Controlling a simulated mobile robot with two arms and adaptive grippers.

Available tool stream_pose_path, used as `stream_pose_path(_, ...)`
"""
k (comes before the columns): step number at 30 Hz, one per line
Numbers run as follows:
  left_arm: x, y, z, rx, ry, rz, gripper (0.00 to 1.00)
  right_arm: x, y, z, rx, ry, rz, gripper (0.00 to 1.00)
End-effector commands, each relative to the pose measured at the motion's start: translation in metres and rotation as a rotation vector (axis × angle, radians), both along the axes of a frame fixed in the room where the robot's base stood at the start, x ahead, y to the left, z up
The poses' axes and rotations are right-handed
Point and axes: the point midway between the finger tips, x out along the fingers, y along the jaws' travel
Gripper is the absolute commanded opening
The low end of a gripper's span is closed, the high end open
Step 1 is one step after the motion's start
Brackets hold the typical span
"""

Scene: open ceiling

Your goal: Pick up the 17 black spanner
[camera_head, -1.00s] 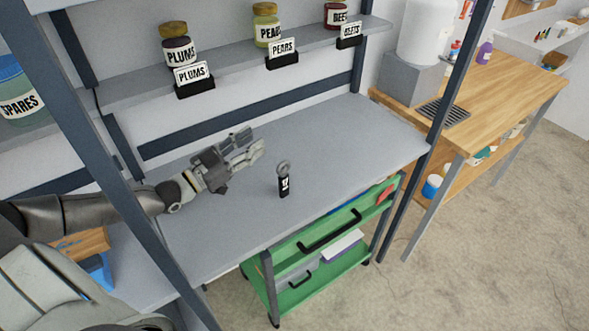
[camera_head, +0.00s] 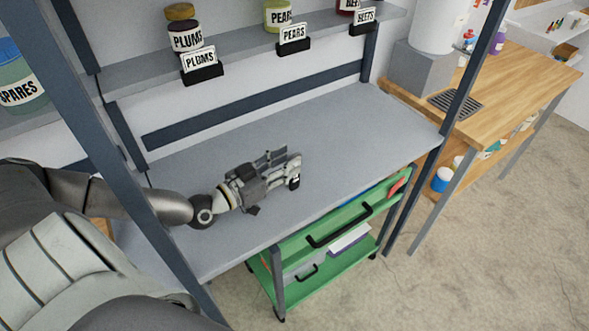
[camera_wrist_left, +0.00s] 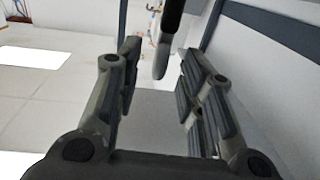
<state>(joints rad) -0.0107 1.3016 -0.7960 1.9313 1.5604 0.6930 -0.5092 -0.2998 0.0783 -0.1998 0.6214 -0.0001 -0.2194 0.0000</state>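The spanner (camera_head: 295,183) is a small upright tool on the grey workbench, with a black lower part and a grey upper end. In the head view only its black part with a pale label shows at my left gripper's fingertips, and the rest is hidden behind them. My left gripper (camera_head: 290,167) is open, reaching in from the left low over the bench. In the left wrist view the spanner (camera_wrist_left: 161,60) appears between and just beyond the spread fingers, with its black part at the top edge. Contact cannot be made out. My right gripper is not in view.
The grey workbench (camera_head: 340,130) is clear around the spanner. A shelf (camera_head: 240,48) behind holds labelled jars. A dark upright post (camera_head: 440,150) stands at the bench's right end. A green trolley (camera_head: 335,220) is under the front edge. A wooden counter (camera_head: 510,90) stands right.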

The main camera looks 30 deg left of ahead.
Motion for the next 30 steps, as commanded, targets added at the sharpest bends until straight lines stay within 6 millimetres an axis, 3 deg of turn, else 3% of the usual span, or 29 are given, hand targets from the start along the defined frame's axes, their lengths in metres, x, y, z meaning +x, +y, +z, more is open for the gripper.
stream_pose_path(6, 0.025, -0.007, 0.000, -0.002, -0.002, 0.000, 0.36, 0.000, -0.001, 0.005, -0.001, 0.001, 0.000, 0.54)
stream_pose_path(16, 0.029, -0.009, -0.001, 0.000, 0.001, 0.000, 0.36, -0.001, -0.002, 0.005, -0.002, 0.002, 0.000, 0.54)
stream_pose_path(24, 0.029, -0.009, -0.001, 0.000, 0.001, 0.000, 0.02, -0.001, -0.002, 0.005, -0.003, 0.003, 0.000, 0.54)
stream_pose_path(30, 0.029, -0.009, -0.001, 0.000, 0.000, 0.000, 0.00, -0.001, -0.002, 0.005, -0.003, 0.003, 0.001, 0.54)
